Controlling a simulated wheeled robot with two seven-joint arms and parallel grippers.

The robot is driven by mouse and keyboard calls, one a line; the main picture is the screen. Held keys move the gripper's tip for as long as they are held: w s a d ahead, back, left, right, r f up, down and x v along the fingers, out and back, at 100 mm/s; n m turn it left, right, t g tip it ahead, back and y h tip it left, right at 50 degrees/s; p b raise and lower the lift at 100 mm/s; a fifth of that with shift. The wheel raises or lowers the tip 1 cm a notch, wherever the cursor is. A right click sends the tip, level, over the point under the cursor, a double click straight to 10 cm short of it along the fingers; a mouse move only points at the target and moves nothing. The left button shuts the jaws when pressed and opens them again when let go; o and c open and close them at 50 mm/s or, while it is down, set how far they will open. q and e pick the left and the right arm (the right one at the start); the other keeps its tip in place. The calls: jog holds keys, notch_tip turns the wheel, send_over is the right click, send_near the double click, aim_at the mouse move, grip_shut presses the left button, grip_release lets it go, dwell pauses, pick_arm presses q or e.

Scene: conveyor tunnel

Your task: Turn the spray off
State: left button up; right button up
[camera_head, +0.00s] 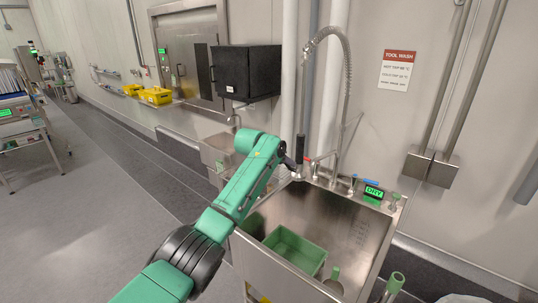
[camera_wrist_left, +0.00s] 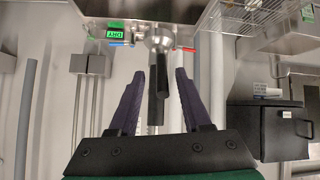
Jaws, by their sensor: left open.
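The spray head with its black grip (camera_head: 300,148) hangs upright from a coiled metal hose (camera_head: 346,75) above the steel sink (camera_head: 335,215). My left gripper (camera_head: 289,163) is at the grip, partly hidden by its own wrist. In the left wrist view, the open purple fingers of my left gripper (camera_wrist_left: 155,95) stand on either side of the black grip (camera_wrist_left: 163,75), with gaps showing. No water stream is visible. A small green display (camera_head: 374,191) on the sink's rim reads DRY. My right gripper is out of view.
A green bin (camera_head: 295,248) sits in the sink. Taps with blue and red marks (camera_wrist_left: 118,44) are beside the spray. A black box (camera_head: 246,72) is on the wall to the left, near a smaller basin (camera_head: 216,152).

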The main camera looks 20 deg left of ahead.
pick_arm(q)
jog(key=b+v, duration=0.4)
jog(key=v, duration=0.8)
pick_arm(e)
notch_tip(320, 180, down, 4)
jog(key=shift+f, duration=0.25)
